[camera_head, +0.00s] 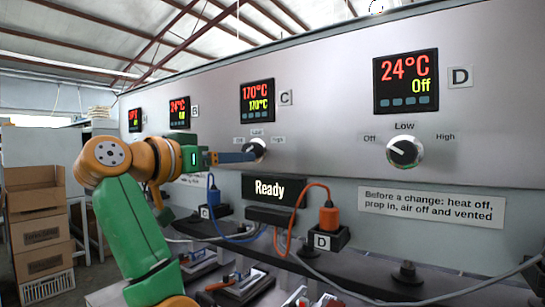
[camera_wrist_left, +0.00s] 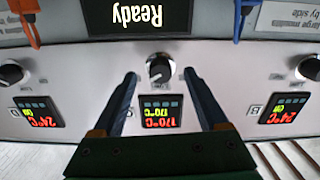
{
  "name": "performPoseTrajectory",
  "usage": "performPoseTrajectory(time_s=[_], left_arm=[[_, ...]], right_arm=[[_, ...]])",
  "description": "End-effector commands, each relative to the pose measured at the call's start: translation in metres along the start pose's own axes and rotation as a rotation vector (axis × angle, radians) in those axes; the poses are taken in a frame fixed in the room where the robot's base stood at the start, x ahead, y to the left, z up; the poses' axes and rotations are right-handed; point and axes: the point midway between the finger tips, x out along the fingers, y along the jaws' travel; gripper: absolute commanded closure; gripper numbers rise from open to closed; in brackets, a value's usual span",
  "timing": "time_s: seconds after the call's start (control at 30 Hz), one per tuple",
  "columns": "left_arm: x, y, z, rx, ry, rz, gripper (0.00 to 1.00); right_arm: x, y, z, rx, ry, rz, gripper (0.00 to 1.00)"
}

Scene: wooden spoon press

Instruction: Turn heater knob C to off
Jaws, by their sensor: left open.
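Heater knob C (camera_head: 260,146) is a dark round knob with a silver rim on the grey panel, with Off, Low and High marked around it. It also shows in the upside-down left wrist view (camera_wrist_left: 160,68). Its display (camera_head: 257,100) reads 170°C over 170°C. My left gripper (camera_head: 248,156) is open at the knob. In the wrist view its blue fingers (camera_wrist_left: 160,75) stand on either side of the knob, with gaps visible. The fingers partly hide the knob in the head view, and I cannot tell its pointer's setting for certain. My right gripper is not in view.
Knob D (camera_head: 405,151) is to the right; its display (camera_head: 406,81) reads 24°C Off. A Ready sign (camera_head: 270,188) sits below knob C. An orange plug (camera_head: 328,216) and blue plug (camera_head: 213,196) with cables are lower down. Cardboard boxes (camera_head: 37,222) stand at left.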

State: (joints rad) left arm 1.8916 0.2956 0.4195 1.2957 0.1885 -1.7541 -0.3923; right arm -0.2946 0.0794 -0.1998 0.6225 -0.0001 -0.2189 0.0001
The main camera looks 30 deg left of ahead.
Motion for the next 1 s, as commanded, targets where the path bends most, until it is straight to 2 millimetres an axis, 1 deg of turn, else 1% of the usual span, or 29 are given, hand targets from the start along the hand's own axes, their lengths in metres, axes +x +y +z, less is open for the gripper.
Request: performPoseTrajectory(time_s=[0.03, 0.1, 0.3, 0.4, 0.5, 0.7, 0.73, 0.77, 0.8, 0.87, 0.9, 1.0], left_arm=[[-0.001, 0.000, -0.004, -0.001, 0.008, 0.004, 0.24], [0.005, 0.001, -0.009, -0.002, 0.010, 0.007, 0.24], [0.046, 0.002, -0.011, -0.002, 0.007, 0.007, 0.24], [0.061, 0.001, -0.010, -0.001, 0.008, 0.006, 0.24], [0.068, 0.001, -0.007, -0.001, 0.009, 0.005, 0.24], [0.068, 0.001, -0.005, 0.000, 0.011, 0.004, 0.24], [0.068, 0.001, -0.005, 0.000, 0.011, 0.004, 0.29], [0.068, 0.001, -0.005, 0.000, 0.011, 0.004, 0.37], [0.068, 0.001, -0.005, 0.000, 0.011, 0.004, 0.48], [0.068, 0.001, -0.005, 0.000, 0.011, 0.004, 0.64], [0.068, 0.001, -0.005, 0.000, 0.011, 0.003, 0.75], [0.068, 0.001, -0.005, 0.000, 0.012, 0.003, 1.00]], right_arm=[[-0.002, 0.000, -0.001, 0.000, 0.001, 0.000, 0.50], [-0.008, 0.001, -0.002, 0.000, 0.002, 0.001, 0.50], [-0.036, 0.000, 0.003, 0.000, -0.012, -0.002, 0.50], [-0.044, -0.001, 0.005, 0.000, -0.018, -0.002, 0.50], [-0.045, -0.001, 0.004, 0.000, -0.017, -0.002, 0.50], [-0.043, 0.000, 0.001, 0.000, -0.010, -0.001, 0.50], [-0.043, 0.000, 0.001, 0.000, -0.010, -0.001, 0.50], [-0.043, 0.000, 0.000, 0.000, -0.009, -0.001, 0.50], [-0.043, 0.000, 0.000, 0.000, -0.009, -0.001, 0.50], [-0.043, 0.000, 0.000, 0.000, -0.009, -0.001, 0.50], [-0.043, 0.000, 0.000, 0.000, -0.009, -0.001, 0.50], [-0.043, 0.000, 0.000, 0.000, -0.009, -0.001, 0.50]])
